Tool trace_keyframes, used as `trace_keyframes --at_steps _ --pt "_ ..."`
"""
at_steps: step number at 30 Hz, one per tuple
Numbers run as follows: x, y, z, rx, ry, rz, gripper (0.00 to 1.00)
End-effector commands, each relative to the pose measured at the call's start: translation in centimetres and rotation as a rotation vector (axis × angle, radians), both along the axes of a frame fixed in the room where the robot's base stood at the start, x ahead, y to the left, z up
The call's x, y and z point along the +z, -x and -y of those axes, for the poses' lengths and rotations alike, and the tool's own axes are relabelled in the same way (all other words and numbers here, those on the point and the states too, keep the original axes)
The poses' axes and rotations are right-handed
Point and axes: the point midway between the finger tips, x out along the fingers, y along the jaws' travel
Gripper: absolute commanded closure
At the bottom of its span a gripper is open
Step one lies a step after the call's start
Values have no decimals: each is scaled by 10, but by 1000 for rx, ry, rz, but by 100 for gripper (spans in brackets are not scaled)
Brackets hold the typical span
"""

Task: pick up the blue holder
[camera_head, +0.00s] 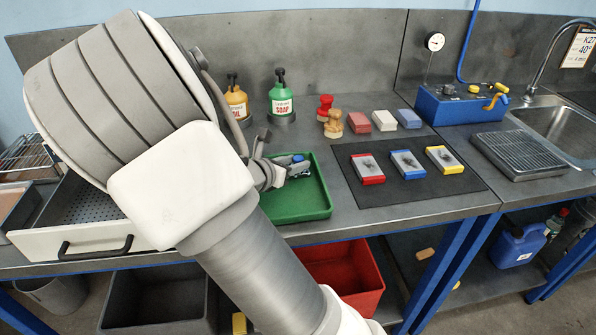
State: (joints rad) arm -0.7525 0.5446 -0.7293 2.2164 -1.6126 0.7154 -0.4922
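Small blue parts (298,158) show right at the end of my arm, over the green tray (318,211); they are too small to tell whether they are a holder. My gripper (296,170) is low over this tray. It is small and partly hidden by my arm, so I cannot tell whether it is open or shut on something. A flat blue-edged piece with a dark-smeared grey top (408,164) lies on the dark mat (432,195), between a similar red one (367,169) and a yellow one (444,159). It is apart from my gripper.
Red (357,122), cream (384,120) and blue (409,118) blocks lie behind the mat, beside two knobbed stamps (333,124). Yellow (236,101) and green (281,100) bottles stand at the back. A blue box (455,107) and a grated tray (518,155) are at right. An open drawer (90,243) is at left.

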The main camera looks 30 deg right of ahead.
Motion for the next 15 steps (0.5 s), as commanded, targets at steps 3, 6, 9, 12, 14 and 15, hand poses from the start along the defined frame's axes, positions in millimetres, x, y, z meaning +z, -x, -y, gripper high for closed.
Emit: trace_keyframes --at_steps 3,6,9,12,14,15 --pt "-6 -7 12 -1 2 1 61" --pt "-7 -9 15 -1 1 1 61" --pt "-7 -9 15 0 0 1 61" --pt "-7 -9 15 0 0 1 63" --pt "-7 -9 15 0 0 1 74" --pt "-6 -9 15 0 0 1 81"
